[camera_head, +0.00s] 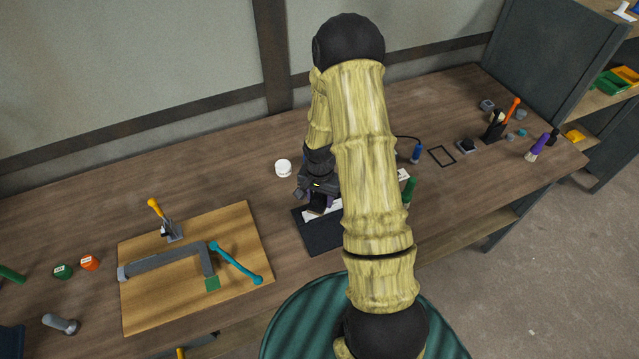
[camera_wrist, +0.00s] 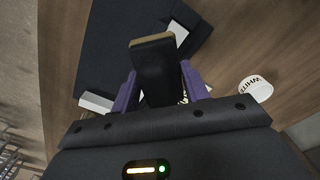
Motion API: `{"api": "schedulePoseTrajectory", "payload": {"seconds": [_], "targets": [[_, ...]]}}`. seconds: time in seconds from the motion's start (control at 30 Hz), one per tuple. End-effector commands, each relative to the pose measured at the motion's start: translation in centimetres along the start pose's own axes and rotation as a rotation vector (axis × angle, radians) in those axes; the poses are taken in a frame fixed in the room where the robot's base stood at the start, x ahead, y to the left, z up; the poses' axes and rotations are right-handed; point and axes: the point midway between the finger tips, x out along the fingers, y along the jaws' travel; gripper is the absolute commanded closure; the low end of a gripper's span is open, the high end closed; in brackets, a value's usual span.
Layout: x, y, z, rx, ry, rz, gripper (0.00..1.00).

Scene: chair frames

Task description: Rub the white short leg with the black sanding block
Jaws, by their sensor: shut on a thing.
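My gripper (camera_head: 318,197) is shut on the black sanding block (camera_wrist: 154,72), a dark block with a tan edge held between my purple fingers (camera_wrist: 160,88) in the wrist view. The white short leg (camera_wrist: 96,102) lies under the block on a dark mat (camera_wrist: 110,45). Its ends show on either side of the block, and its middle is hidden. In the head view part of the leg (camera_head: 334,206) shows beside my gripper, and my arm hides much of the rest. I cannot tell whether the block touches the leg.
A white round pot (camera_head: 283,168) stands behind my gripper; its label reads "WHITE" in the wrist view (camera_wrist: 256,88). Several small tools stand farther right.

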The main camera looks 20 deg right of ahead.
Motion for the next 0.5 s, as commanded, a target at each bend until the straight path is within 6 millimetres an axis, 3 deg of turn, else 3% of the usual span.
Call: {"api": "schedulePoseTrajectory", "payload": {"seconds": [0.2, 0.5], "targets": [[-2.4, -0.1, 0.0, -0.004, 0.002, 0.000, 0.76], [-4.5, -0.1, 0.1, -0.005, 0.001, 0.000, 0.76]]}}
